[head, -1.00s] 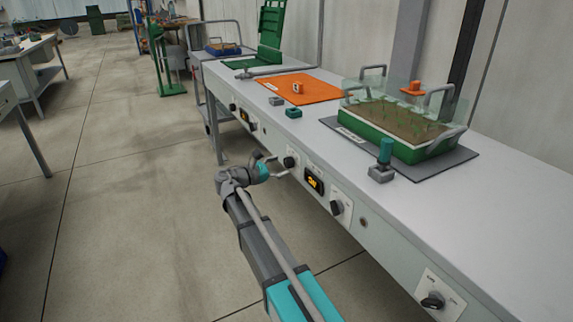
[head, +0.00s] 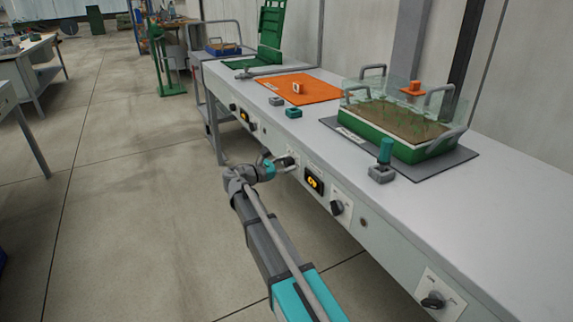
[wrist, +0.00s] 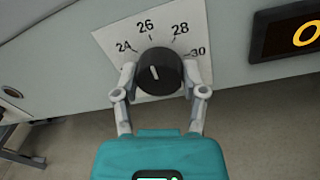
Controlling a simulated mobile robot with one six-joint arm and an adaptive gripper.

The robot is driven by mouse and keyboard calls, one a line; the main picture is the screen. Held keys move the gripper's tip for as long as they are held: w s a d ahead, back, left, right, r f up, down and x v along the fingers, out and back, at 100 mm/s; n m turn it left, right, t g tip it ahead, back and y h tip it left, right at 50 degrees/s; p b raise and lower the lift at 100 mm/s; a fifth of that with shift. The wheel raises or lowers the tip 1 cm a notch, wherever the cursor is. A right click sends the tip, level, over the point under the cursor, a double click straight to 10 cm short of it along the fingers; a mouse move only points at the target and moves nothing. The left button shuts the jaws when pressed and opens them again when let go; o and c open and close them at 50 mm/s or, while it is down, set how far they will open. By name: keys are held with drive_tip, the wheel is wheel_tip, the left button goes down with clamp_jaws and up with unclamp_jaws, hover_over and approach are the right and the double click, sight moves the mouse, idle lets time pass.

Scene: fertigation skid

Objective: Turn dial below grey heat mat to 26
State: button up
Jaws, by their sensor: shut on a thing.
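The black round dial (wrist: 158,72) sits on a white scale plate (wrist: 112,38) marked 24, 26, 28 and 30 in the wrist view. Its white pointer line tilts slightly left of straight up, toward the 26 mark. My gripper (wrist: 158,80) has one finger on each side of the dial and is shut on it. In the head view my gripper (head: 286,164) is at the bench's front panel and partly hides the dial. The grey heat mat (head: 455,158) lies on the bench top above, under a green seedling tray (head: 395,144).
An amber-lit display (head: 313,182) is right of the dial; its text is unclear. Another black knob (head: 337,207) is further right, and one more (head: 433,300) near the front. An orange mat (head: 315,88) lies further back.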

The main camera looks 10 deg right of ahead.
drive_tip(key=shift+c, duration=1)
drive_tip(key=shift+n, duration=0.3)
drive_tip(key=o, duration=1.1)
drive_tip(key=shift+o, duration=0.2)
drive_tip(key=shift+a, duration=0.1)
drive_tip(key=v, duration=1.1)
drive_tip(key=shift+s+a, duration=0.2)
drive_tip(key=shift+a, duration=0.15)
